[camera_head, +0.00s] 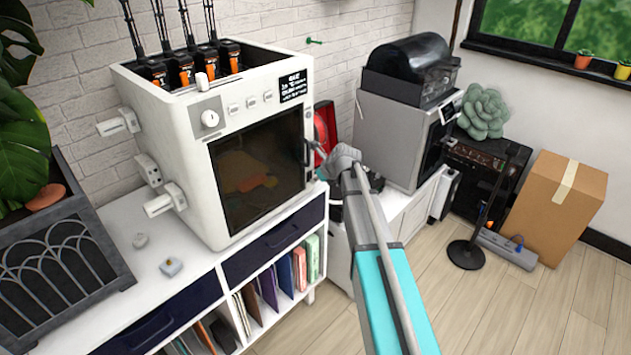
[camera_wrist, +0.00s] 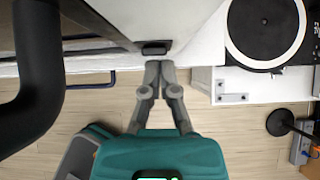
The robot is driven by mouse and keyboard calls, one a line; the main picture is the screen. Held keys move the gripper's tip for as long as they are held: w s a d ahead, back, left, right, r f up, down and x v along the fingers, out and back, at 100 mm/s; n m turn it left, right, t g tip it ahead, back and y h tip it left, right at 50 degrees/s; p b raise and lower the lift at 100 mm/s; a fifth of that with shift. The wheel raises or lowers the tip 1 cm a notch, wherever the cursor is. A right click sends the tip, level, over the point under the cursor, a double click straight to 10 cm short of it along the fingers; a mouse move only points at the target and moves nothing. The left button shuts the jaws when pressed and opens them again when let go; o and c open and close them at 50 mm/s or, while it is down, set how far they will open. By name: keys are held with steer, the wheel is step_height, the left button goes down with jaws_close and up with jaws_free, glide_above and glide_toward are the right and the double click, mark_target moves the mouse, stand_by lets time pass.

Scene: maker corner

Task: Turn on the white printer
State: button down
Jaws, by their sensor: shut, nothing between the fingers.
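The white printer (camera_head: 200,140) stands on the white cabinet at the left in the head view, with a dark front window, a round dial (camera_head: 210,118), small buttons and a black label. My gripper (camera_head: 340,160) is just right of its front right edge, partly hidden by my own arm. In the wrist view my gripper (camera_wrist: 160,66) is shut and empty, its fingertips close to a small black block (camera_wrist: 155,47) at the edge of a pale body. I cannot tell whether they touch, or whether the block is a switch.
A grey machine with a black hood (camera_head: 405,120) stands farther right. A dark planter (camera_head: 60,260) is at the left. A cardboard box (camera_head: 560,205) and a black stand (camera_head: 468,252) are on the floor. The wooden floor at the lower right is clear.

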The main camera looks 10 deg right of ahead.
steer(key=shift+r, duration=0.15)
steer(key=shift+a+r+p, duration=0.1)
steer(key=shift+r+p, duration=0.6)
steer(key=shift+p, duration=0.1)
steer(key=shift+s, duration=0.15)
steer(key=s+d+r+p, duration=0.5)
steer(key=s+d, duration=0.1)
steer(key=s, duration=0.3)
steer(key=shift+s+d+r+p, duration=0.3)
steer(key=shift+s+r+p, duration=0.05)
stand_by(0.7)
